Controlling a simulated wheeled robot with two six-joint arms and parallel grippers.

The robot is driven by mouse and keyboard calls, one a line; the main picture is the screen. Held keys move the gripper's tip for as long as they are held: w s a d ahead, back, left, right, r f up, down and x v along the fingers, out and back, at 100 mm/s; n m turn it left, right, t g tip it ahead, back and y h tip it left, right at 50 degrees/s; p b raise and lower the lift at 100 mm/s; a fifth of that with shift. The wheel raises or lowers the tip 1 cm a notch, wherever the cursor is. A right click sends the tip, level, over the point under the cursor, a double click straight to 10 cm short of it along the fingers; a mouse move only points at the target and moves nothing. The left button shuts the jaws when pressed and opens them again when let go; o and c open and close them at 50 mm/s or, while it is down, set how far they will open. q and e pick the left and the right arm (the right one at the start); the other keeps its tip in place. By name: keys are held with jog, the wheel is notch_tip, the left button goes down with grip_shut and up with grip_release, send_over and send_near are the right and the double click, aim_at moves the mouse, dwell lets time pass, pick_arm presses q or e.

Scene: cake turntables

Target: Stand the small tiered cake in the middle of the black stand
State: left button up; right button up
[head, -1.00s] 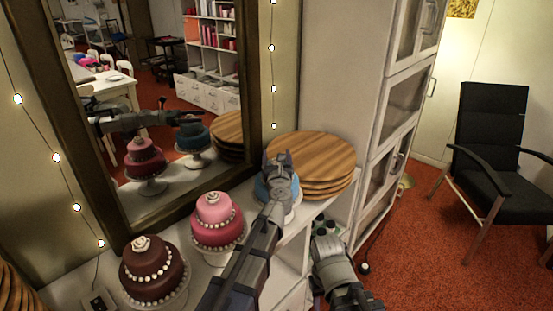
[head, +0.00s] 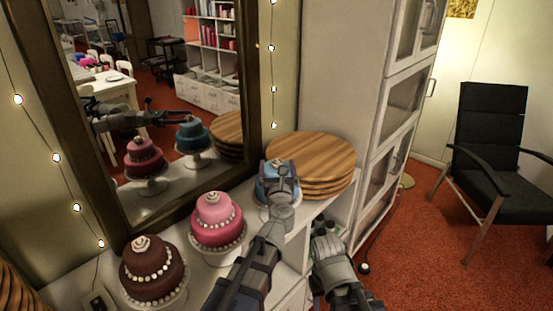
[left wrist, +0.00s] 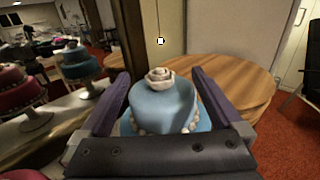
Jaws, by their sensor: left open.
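The blue tiered cake (head: 267,171) with a white rose on top stands on the shelf in front of the mirror. My left gripper (head: 280,172) is at this cake and partly hides it in the head view. In the left wrist view the blue cake (left wrist: 162,106) is between the two open fingers, one on each side. I cannot tell whether they touch it. A pink tiered cake (head: 217,225) and a brown tiered cake (head: 152,265) stand to the left on pale stands. My right gripper (head: 325,235) is low, beside the shelf; its fingers are unclear. I see no black stand.
A stack of round wooden boards (head: 315,160) lies right behind the blue cake. A large framed mirror (head: 170,190) stands behind the cakes and reflects them. A tall white cabinet (head: 335,90) is at the back right. Red floor lies open towards a black chair (head: 495,130).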

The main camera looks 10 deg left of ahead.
aim_at(280, 157)
pick_arm(q)
jog(key=s+d, duration=0.1)
jog(key=s, duration=0.5)
jog(key=w+m+h, duration=0.1)
jog(key=w+a+m+h, duration=0.1)
jog(key=h, duration=0.1)
jog(key=w+a+h, duration=0.1)
jog(key=shift+w+f+m, duration=0.25)
jog(key=shift+w+m, duration=0.15)
jog(key=shift+w+a+m+h+b, duration=0.15)
jog(key=shift+a+m+h, duration=0.2)
jog(key=shift+h, duration=0.35)
jog(key=shift+w+a+m+h+b, duration=0.15)
jog(key=shift+m+h, duration=0.3)
jog(key=shift+h, duration=0.25)
jog(key=shift+d, duration=0.1)
jog(key=shift+w+d+f, duration=0.1)
jog(key=shift+w+d, duration=0.2)
jog(key=shift+w, duration=1)
jog(key=shift+w+d+f, duration=0.15)
jog(key=shift+w+d, duration=0.15)
jog(key=shift+w, duration=0.95)
jog(key=shift+w+d+f, duration=0.1)
jog(key=shift+w+d, duration=0.2)
jog(key=shift+w, duration=1)
jog(key=shift+s, duration=0.1)
grip_shut()
